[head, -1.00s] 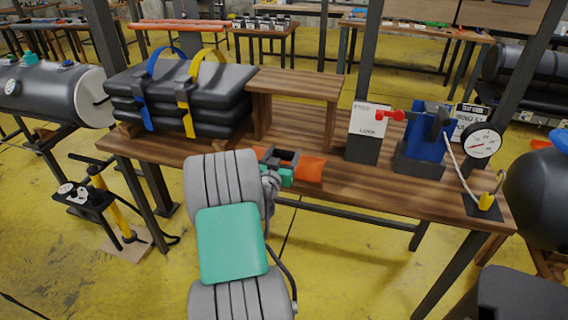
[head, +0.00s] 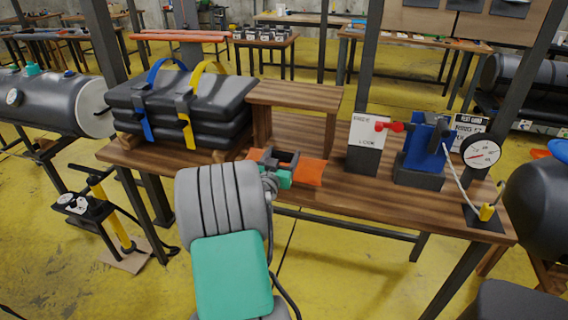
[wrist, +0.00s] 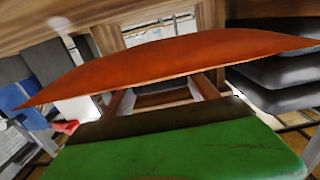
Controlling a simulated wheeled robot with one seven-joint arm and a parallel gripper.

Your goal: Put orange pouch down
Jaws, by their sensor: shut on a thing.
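The orange pouch (head: 311,172) is a flat, soft-looking piece. In the head view it shows on both sides of my gripper (head: 279,164), over the front part of the wooden workbench (head: 350,190). My gripper is shut on the pouch, and its jaws hide the pouch's middle. In the wrist view the pouch (wrist: 185,58) stretches across the picture with pointed ends, beyond the green part of my gripper. I cannot tell whether the pouch touches the bench top.
A wooden stand (head: 290,98) is just behind the gripper. Strapped black bundles (head: 185,105) lie to its left. A card on a dark block (head: 365,142), a blue fixture (head: 422,150) and a gauge (head: 481,151) stand to the right. Some bench between pouch and card is clear.

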